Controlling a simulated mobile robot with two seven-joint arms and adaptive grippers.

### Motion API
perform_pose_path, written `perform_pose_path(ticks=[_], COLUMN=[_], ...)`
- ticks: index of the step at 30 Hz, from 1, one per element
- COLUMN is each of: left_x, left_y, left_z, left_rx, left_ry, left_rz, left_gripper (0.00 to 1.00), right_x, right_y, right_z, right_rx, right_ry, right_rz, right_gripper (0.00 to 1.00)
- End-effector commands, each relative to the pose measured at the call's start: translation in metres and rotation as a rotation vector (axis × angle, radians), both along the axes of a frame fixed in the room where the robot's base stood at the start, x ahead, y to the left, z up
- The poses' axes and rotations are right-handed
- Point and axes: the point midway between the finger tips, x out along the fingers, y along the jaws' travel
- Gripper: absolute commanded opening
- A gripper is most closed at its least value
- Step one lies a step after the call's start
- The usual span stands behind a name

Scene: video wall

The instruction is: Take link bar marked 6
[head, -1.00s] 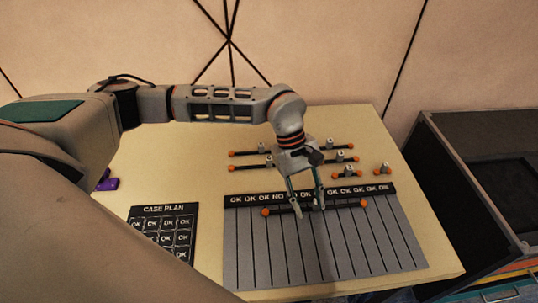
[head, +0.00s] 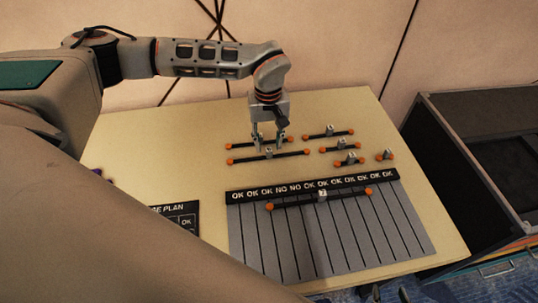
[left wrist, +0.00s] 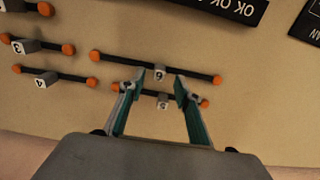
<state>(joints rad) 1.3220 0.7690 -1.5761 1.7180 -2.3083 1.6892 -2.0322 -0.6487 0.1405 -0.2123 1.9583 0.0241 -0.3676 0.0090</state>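The link bar that appears marked 6 (head: 292,154) is a dark rod with orange ends and a grey block at its middle. It lies on the table, nearest me in the back-left pair; its block shows in the left wrist view (left wrist: 160,75). My left gripper (head: 268,149) is open, its fingertips (left wrist: 160,75) on either side of that block; I cannot tell whether they touch it. A shorter bar, seemingly marked 5 (left wrist: 163,100), lies just behind, partly covered by the fingers.
A bar marked 7 (head: 322,195) lies across the slotted grey board (head: 355,240) under its OK/NO strip. Shorter bars (head: 328,133) lie to the right of the gripper. The case plan card (head: 175,210) is at front left. A dark open case (head: 470,150) stands right.

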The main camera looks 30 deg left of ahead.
Motion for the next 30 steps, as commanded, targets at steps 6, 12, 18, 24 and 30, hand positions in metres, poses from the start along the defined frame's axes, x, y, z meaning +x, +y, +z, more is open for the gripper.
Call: perform_pose_path(ticks=[6, 12, 18, 24, 30], left_x=[0.0, 0.0, 0.0, 0.0, 0.0], left_y=[-0.002, -0.002, -0.002, -0.002, -0.002], left_z=[-0.031, -0.036, -0.035, -0.035, -0.035], left_rx=[0.0, 0.0, 0.0, 0.0, 0.0], left_ry=[0.002, 0.0, 0.0, 0.0, 0.0], left_rz=[0.001, 0.001, 0.001, 0.001, 0.001], left_gripper=[0.33, 0.33, 0.13, 0.0, 0.0], right_x=[0.0, 0.0, 0.001, 0.001, 0.001], right_y=[0.0, 0.0, 0.0, 0.0, 0.0], right_z=[-0.001, 0.0, 0.002, 0.002, 0.002], right_rx=[0.0, 0.0, 0.001, 0.002, 0.002], right_ry=[0.001, -0.001, -0.005, -0.006, -0.005], right_rz=[0.0, 0.0, 0.0, -0.001, -0.001], right_gripper=[0.4, 0.4, 0.4, 0.4, 0.4])
